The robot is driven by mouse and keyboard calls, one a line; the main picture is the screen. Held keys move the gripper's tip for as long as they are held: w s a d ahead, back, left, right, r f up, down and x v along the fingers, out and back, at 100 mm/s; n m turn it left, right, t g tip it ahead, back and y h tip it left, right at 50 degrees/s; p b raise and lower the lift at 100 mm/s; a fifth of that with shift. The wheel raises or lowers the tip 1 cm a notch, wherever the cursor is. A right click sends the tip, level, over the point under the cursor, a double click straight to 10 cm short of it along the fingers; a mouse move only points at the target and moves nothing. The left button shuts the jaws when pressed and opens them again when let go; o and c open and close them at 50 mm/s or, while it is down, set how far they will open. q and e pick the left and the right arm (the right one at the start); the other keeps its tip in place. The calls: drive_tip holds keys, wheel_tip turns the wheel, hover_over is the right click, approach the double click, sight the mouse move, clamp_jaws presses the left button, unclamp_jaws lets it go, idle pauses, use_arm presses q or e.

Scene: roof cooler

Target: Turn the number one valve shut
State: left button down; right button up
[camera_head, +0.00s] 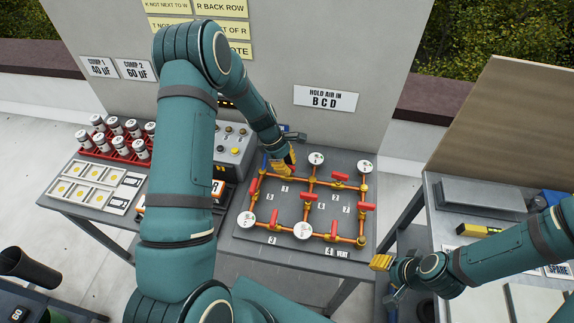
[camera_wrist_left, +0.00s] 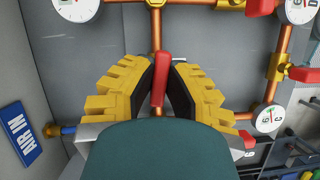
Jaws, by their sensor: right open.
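The pipe board (camera_head: 285,251) carries copper pipes, round white gauges and several red valve handles. A small plate that seems to read 1 (camera_head: 285,189) lies just below my left gripper (camera_head: 287,163), at the board's top left. In the left wrist view, a red valve handle (camera_wrist_left: 162,75) stands between the yellow fingers of my left gripper (camera_wrist_left: 161,70), in line with the copper pipe. The finger pads sit close on both sides of it and seem to clasp it. The head view hides most of this handle. My right gripper (camera_head: 381,263) is open and empty, right of the board.
A blue AIR IN sign (camera_wrist_left: 22,134) is left of the fingers. A red rack of capacitors (camera_head: 108,152) and a grey control box (camera_head: 236,146) stand left of the board. A side table (camera_head: 436,218) stands at the right. A HOLD AIR IN B C D sign (camera_head: 326,99) hangs behind.

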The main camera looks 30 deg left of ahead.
idle(0.4)
use_arm(q)
drive_tip(key=m, duration=0.2)
drive_tip(key=m+g+b, duration=0.1)
drive_tip(key=shift+f+m+g, duration=0.15)
drive_tip(key=shift+m+g, duration=0.15)
drive_tip(key=shift+m, duration=0.1)
drive_tip(key=m+g+b, duration=0.1)
drive_tip(key=m, duration=0.2)
drive_tip(key=shift+m, duration=0.3)
drive_tip(key=m, duration=0.2)
drive_tip(key=m+g+y+b, duration=0.1)
drive_tip(key=m, duration=0.1)
drive_tip(key=shift+g+y, duration=0.3)
drive_tip(key=shift+s+m+g+y+b, duration=0.1)
drive_tip(key=shift+m+g+y+b, duration=0.4)
drive_tip(key=shift+m, duration=1.5)
drive_tip(key=shift+y, duration=0.3)
drive_tip(key=c, duration=1)
unclamp_jaws()
